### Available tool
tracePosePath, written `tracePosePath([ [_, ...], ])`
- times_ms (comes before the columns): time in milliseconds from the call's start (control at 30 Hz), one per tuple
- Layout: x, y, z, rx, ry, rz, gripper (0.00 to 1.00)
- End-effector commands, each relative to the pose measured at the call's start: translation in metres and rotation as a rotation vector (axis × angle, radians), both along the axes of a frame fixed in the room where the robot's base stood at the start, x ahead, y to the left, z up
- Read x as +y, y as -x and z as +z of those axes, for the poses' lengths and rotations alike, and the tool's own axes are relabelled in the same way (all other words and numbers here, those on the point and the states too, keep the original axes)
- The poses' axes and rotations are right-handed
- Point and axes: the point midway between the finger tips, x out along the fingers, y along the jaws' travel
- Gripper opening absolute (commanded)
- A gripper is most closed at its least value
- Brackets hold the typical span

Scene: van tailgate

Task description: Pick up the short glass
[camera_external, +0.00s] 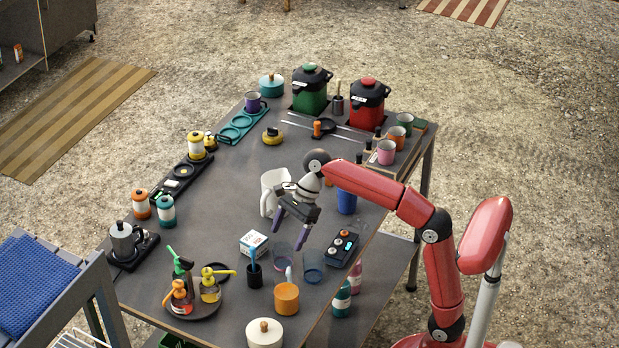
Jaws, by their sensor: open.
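Two clear glasses stand on the grey table (215,255) below my gripper in the picture. One glass (283,254) is faint and stands behind the orange mug. The other glass (314,268) has a bluish base and stands to its right, beside a black box. I cannot tell surely which one is the short glass. My gripper (288,236) points down above the table, just above the first glass in the picture. Its two purple-tipped fingers are apart, with nothing visible between them. How high it is above the glasses is hard to tell.
A white pitcher (271,188) stands close behind my gripper, and a blue cup (346,202) to its right. The black box with knobs (343,249), orange mug (286,299), dark cup (255,275) and small white box (254,243) surround the glasses. The table's left middle is clear.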

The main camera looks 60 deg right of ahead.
Motion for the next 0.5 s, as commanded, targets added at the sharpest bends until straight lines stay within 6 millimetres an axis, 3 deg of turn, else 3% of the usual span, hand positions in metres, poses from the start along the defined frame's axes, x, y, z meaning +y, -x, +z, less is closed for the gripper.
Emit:
tracePosePath([
  [500,0.027,-0.008,-0.061,0.001,0.002,0.001,0.78],
])
